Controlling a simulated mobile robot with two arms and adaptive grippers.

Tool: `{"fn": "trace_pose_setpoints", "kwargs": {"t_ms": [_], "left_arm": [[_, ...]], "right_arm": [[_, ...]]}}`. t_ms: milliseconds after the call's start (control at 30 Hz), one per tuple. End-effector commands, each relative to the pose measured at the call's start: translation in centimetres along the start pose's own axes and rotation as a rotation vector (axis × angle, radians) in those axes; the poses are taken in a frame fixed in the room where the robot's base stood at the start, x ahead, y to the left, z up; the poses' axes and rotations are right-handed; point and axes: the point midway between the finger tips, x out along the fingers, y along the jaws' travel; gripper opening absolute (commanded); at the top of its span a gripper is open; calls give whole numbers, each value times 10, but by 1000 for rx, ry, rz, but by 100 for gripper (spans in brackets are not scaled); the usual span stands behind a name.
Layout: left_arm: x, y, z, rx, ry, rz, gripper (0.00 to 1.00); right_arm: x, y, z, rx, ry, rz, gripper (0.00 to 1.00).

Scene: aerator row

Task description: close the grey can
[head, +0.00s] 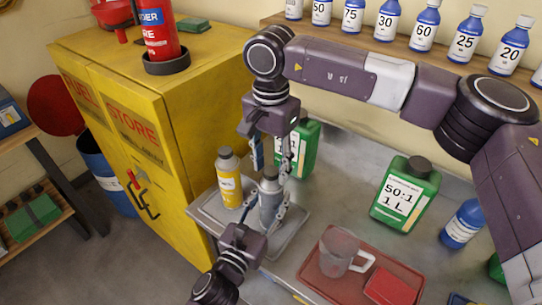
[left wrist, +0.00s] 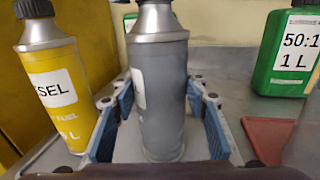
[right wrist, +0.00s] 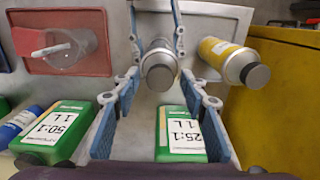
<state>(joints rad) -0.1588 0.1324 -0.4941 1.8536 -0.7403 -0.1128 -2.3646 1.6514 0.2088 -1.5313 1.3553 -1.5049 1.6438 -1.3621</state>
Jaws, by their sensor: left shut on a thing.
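The grey can (head: 270,203) stands upright on a grey tray (head: 295,243). Its body fills the middle of the left wrist view (left wrist: 160,95), where its top is cut off. My left gripper (head: 266,214) is shut on the can's body from the front, with a blue-padded finger on each side. My right gripper (head: 272,166) points down over the can, open, with its fingers apart on either side of the top. In the right wrist view the can has a dark round top (right wrist: 160,76). I cannot tell whether this cap is fully tightened.
A yellow diesel can (head: 229,185) stands on the tray, left of the grey can. A green bottle (head: 303,150) is behind it, and another (head: 405,197) stands to the right. A red tray (head: 325,280) holds a clear jug (head: 340,254). A yellow cabinet (head: 170,150) borders the left.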

Motion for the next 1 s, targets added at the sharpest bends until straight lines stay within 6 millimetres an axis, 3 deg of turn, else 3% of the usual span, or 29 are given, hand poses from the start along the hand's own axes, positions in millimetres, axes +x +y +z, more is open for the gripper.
{"fn": "trace_pose_setpoints", "kwargs": {"t_ms": [267, 600, 833, 1000], "left_arm": [[0, 0, 0, 0, -1, 0, 0], [0, 0, 0, 0, -1, 0, 0], [0, 0, 0, 0, -1, 0, 0], [0, 0, 0, 0, -1, 0, 0]], "right_arm": [[0, 0, 0, 0, 0, -1, 38], [0, 0, 0, 0, 0, -1, 0], [0, 0, 0, 86, 0, -1, 0], [0, 0, 0, 376, -1, -1, 0]]}}
